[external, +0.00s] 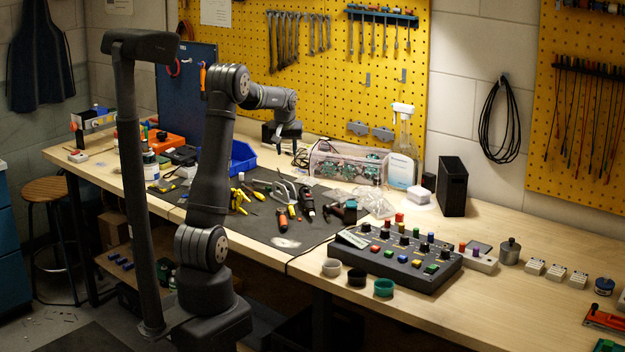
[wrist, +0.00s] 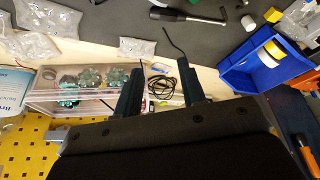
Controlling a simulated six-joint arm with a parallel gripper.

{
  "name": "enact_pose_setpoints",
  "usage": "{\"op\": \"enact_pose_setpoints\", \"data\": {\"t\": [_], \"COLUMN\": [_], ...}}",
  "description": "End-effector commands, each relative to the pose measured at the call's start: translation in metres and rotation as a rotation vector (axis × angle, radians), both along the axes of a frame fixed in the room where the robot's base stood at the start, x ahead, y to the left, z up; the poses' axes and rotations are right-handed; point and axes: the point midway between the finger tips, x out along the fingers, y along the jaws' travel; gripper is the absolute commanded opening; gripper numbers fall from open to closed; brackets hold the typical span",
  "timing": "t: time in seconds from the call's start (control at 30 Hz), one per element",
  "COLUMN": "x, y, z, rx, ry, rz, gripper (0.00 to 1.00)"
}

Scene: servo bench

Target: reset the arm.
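My arm is raised over the bench, with its gripper (external: 282,137) in the air above the back part of the dark work mat (external: 262,228). In the wrist view my gripper (wrist: 160,82) shows two dark fingers standing apart with nothing held between them. A clear box of green circuit boards (external: 346,163) lies beyond and to the right of the gripper. In the wrist view this box (wrist: 50,98) is left of the fingers. A black coiled cable (wrist: 162,86) shows between and below the fingers.
A blue bin (external: 242,157) stands left of and below the gripper. Pliers and drivers (external: 282,222) lie on the mat. A button panel (external: 396,257), small cups (external: 383,287) and a black box (external: 452,186) are to the right. A yellow pegboard (external: 345,80) rises behind.

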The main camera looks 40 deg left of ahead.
Motion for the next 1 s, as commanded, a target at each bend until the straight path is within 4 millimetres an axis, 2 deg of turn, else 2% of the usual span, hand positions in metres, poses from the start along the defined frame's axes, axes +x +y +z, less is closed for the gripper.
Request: {"op": "enact_pose_setpoints", "data": {"t": [0.1, 0.5, 1.0], "x": [0.009, 0.029, 0.040], "y": [-0.025, -0.102, -0.201], "z": [0.001, 0.002, 0.004], "rx": [-0.001, -0.002, -0.001], "ry": [0.000, 0.001, 0.002], "rz": [-0.048, -0.199, -0.388], "gripper": [0.37, 0.37, 0.37]}}
